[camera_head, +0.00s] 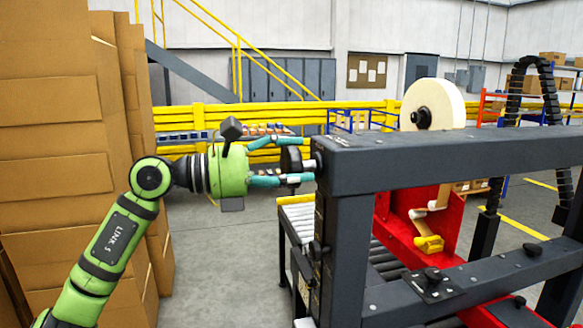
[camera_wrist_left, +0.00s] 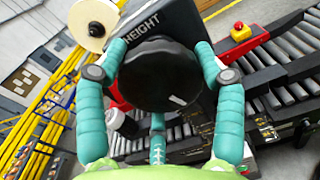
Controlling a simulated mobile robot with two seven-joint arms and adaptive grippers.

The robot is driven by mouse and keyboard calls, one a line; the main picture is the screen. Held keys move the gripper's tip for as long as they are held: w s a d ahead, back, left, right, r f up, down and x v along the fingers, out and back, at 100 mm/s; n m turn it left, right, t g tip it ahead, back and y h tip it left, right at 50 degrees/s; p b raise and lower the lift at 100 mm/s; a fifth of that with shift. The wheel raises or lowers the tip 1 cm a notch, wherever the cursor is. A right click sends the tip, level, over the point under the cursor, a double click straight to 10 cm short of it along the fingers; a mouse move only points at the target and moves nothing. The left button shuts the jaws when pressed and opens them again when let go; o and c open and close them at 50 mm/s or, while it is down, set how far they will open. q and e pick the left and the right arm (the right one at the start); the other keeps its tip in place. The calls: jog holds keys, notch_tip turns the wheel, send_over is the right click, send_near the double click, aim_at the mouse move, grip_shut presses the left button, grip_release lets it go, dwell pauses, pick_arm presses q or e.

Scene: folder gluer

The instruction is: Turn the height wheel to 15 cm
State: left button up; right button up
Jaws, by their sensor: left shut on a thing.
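The height wheel is a dark round knob (camera_head: 291,164) on the left end of the machine's dark top beam (camera_head: 400,148). In the left wrist view the wheel (camera_wrist_left: 160,75) fills the middle and carries a short white mark at its lower right. The word HEIGHT shows on the plate behind it. My left gripper (camera_head: 290,161) reaches the wheel from the left, its teal fingers on either side of the rim. In the left wrist view the gripper (camera_wrist_left: 160,80) is shut on the wheel. No height scale is readable. My right gripper is not in view.
Stacked cardboard (camera_head: 60,150) stands close beside my left arm. A tape roll (camera_head: 434,105) sits on top of the machine. Bare floor lies between cardboard and machine.

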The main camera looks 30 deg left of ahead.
pick_arm(q)
jog(key=n+b, duration=0.1)
jog(key=n, duration=0.3)
jog(key=shift+f+n, duration=0.15)
jog(key=shift+n, duration=0.15)
jog(key=n, duration=0.5)
jog(key=shift+d+b, duration=0.1)
jog(key=shift+b, duration=0.25)
jog(key=shift+n, duration=0.4)
jog(key=o, duration=1.2)
jog(key=shift+c, duration=0.2)
jog(key=shift+s, duration=0.1)
